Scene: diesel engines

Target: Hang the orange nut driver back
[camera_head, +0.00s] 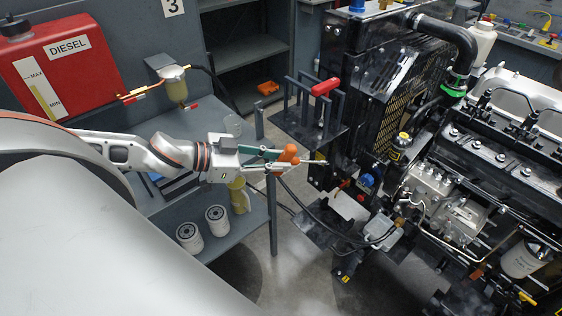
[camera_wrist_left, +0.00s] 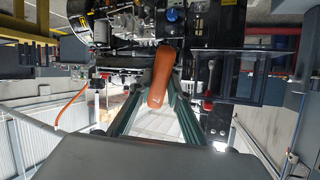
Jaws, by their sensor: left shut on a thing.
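The orange nut driver (camera_head: 288,154) is between the fingers of my left gripper (camera_head: 276,158), its metal shaft pointing right toward the engine. In the left wrist view its orange handle (camera_wrist_left: 161,77) sits at the tips of the green-grey fingers of my left gripper (camera_wrist_left: 158,100), which are shut on it. A dark tool rack (camera_head: 300,125) with upright posts stands beside the radiator, above and right of the gripper. A red-handled tool (camera_head: 325,87) hangs in the rack; it also shows in the left wrist view (camera_wrist_left: 208,103). The nut driver is apart from the rack. My right gripper is out of view.
The diesel engine (camera_head: 480,160) and radiator (camera_head: 395,100) fill the right side. A grey bench (camera_head: 240,240) with two white filters (camera_head: 203,228) lies below my left arm. A red diesel tank (camera_head: 65,65) stands at the left. A black hose (camera_head: 320,222) runs below the gripper.

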